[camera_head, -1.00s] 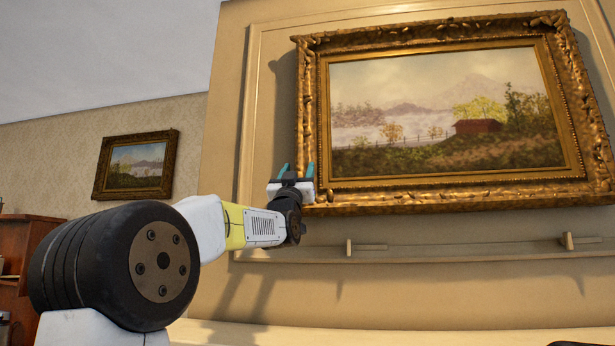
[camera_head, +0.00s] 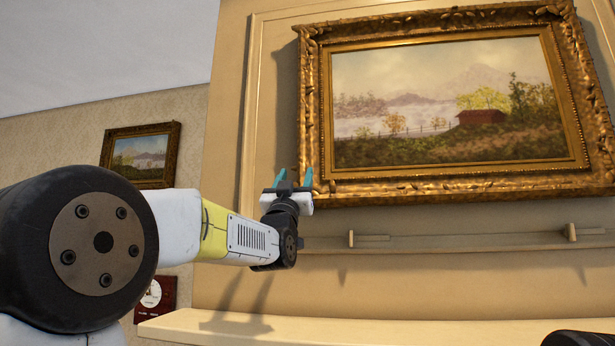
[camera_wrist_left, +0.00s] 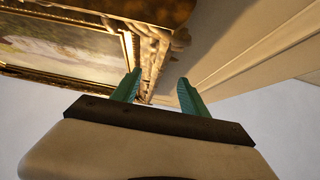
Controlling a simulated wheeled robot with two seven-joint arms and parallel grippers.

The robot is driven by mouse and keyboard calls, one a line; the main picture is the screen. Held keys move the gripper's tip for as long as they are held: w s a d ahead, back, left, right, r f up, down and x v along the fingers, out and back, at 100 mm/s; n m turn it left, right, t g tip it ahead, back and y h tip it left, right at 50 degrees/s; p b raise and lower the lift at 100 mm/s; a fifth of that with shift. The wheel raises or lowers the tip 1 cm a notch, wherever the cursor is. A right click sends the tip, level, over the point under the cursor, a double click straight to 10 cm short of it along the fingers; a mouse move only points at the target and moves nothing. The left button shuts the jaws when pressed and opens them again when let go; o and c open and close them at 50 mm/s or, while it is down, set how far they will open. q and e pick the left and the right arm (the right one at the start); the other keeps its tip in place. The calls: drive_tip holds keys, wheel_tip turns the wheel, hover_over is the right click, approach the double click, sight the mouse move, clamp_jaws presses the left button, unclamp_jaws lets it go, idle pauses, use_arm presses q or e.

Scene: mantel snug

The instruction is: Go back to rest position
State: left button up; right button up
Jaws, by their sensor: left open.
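My left gripper (camera_head: 293,180) is in front of the lower left corner of the large gold-framed painting (camera_head: 450,110) in the head view. Its two teal fingers are apart with nothing between them. In the left wrist view the open fingers (camera_wrist_left: 158,92) point up toward a corner of the gold frame (camera_wrist_left: 152,50); I cannot tell whether they touch it. My left arm crosses the lower left of the head view. A dark piece at the bottom right edge of the head view may be part of my right arm; no right gripper shows.
A narrow ledge with two small brackets (camera_head: 368,238) runs under the painting. The cream mantel shelf (camera_head: 400,330) lies below it. A smaller framed picture (camera_head: 141,155) hangs on the left wall, with a red clock-like object (camera_head: 152,297) lower down, partly behind my arm.

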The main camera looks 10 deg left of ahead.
idle(0.4)
use_arm(q)
wheel_tip(320, 180, down, 15)
drive_tip(key=s+d+g+h, duration=0.1)
drive_tip(key=s+g, duration=0.2)
drive_tip(key=g, duration=0.4)
drive_tip(key=s+f+g, duration=0.7)
drive_tip(key=s+f, duration=0.5)
drive_tip(key=f, duration=0.4)
drive_tip(key=s+f+g, duration=0.6)
drive_tip(key=s+f, duration=0.7)
drive_tip(key=f, duration=0.3)
drive_tip(key=shift+s+d+f+g, duration=0.2)
drive_tip(key=shift+f+g, duration=0.2)
